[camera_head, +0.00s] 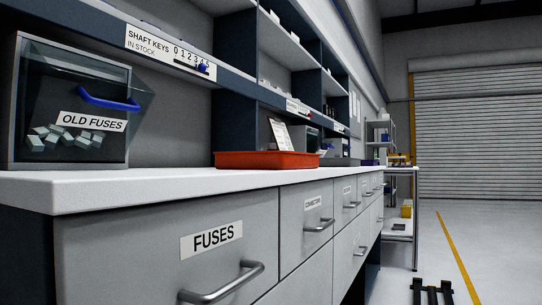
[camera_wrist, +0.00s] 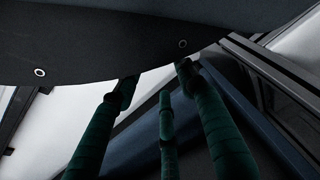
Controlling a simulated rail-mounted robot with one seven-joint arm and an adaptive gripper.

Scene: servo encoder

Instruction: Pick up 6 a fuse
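No loose new fuse shows. A grey drawer labelled FUSES (camera_head: 130,250) is shut in the head view, with a metal handle (camera_head: 222,284) below its label, so its contents are hidden. A clear-fronted bin labelled OLD FUSES (camera_head: 60,78) stands on the counter at the left. Several pale block-shaped old fuses (camera_head: 70,138) lie inside it, and a blue handle (camera_head: 108,98) is on its front. My gripper is absent from the head view. In the wrist view, dark green ribbed, finger-like parts show near a dark curved body; I cannot tell whether they are gripper fingers.
A white counter (camera_head: 190,180) runs away to the right, with an orange-red tray (camera_head: 240,160) on it. More shut drawers (camera_head: 304,245) line its front. A shelf with a SHAFT KEYS label (camera_head: 150,44) hangs above.

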